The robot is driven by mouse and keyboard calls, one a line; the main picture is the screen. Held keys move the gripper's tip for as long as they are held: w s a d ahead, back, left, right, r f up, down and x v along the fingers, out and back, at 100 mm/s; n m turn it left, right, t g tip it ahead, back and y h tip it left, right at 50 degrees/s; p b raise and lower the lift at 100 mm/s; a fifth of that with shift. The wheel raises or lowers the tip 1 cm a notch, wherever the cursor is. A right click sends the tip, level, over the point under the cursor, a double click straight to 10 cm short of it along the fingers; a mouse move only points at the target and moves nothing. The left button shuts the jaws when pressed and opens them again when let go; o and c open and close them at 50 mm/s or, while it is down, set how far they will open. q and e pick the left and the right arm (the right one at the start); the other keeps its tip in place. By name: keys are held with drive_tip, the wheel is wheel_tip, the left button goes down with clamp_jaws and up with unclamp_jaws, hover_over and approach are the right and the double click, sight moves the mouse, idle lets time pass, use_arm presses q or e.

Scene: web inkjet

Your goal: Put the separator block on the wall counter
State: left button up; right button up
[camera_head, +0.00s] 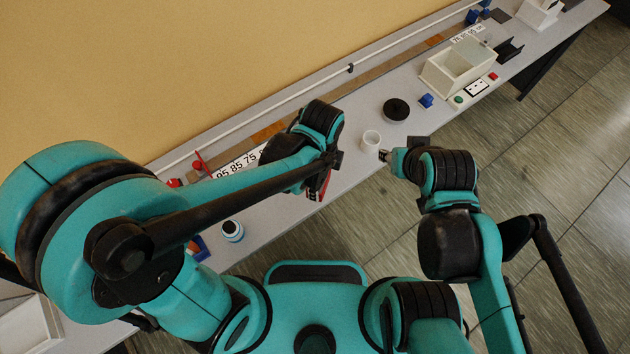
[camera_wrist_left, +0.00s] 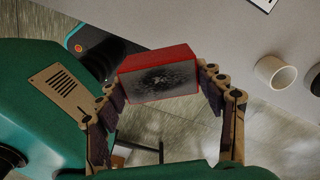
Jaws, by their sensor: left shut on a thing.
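The separator block, a red block (camera_wrist_left: 158,75) with a dark speckled face, sits between the fingers of my left gripper (camera_wrist_left: 162,84) in the left wrist view. In the head view only a little red of it shows below my left gripper (camera_head: 318,184), near the front edge of the wall counter (camera_head: 345,178). My left gripper is shut on the block and holds it up; the floor shows beneath it in the wrist view. My right gripper (camera_head: 386,155) is beside a white cup at the counter's front edge, and its jaws are too small to judge.
The white cup (camera_head: 371,140), a black disc (camera_head: 396,109), a blue part (camera_head: 426,100) and a pale open box (camera_head: 458,68) stand to the right on the counter. A white bottle (camera_head: 232,231) stands to the left. The counter between bottle and cup is partly bare.

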use_arm(q)
drive_tip(key=s+d+m, duration=0.3)
drive_tip(key=s+m, duration=0.2)
drive_tip(key=m, duration=0.2)
drive_tip(key=w+a+f+b, duration=0.1)
drive_tip(key=w+f, duration=0.1)
drive_tip(key=w, duration=0.1)
drive_tip(key=w+a+f, duration=0.1)
drive_tip(key=w+f, duration=0.1)
drive_tip(key=w, duration=0.2)
drive_tip(key=w+a+f+b, duration=0.1)
drive_tip(key=w+f, duration=0.1)
drive_tip(key=w, duration=0.1)
drive_tip(key=shift+w+a+f+b, duration=0.15)
drive_tip(key=shift+a+f+b, duration=0.2)
drive_tip(key=shift+f, duration=0.05)
wheel_tip(320, 180, down, 4)
drive_tip(key=shift+f+b, duration=0.1)
drive_tip(key=shift+b, duration=0.75)
drive_tip(key=o, duration=1.3)
